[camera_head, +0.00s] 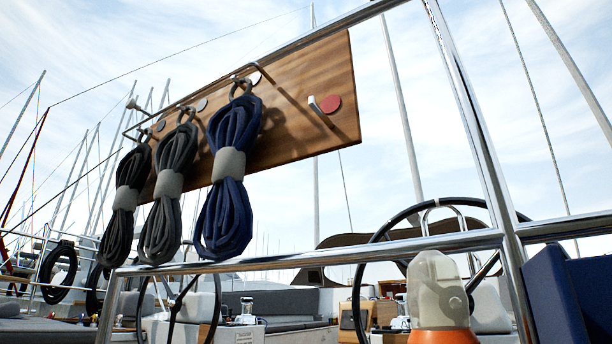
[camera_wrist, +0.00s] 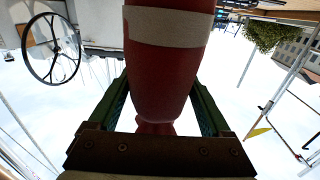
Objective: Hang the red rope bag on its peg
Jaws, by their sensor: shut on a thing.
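The red rope bag (camera_wrist: 165,75), dark red with a beige band, fills the middle of the wrist view. Its narrow end lies between the two green fingers of my gripper (camera_wrist: 160,88), which is shut on it. The bag's other end runs out of the top of the frame. Neither the bag nor my gripper shows in the head view. A wooden board (camera_head: 315,85) hangs from the steel rail there. At its right end a bare peg (camera_head: 318,106) sticks out beside a red disc (camera_head: 331,104).
A navy rope coil (camera_head: 230,180), a dark green-grey coil (camera_head: 167,195) and a charcoal coil (camera_head: 122,205) hang on the other pegs. A steel rail (camera_head: 330,253) crosses below the board. Steering wheels show behind.

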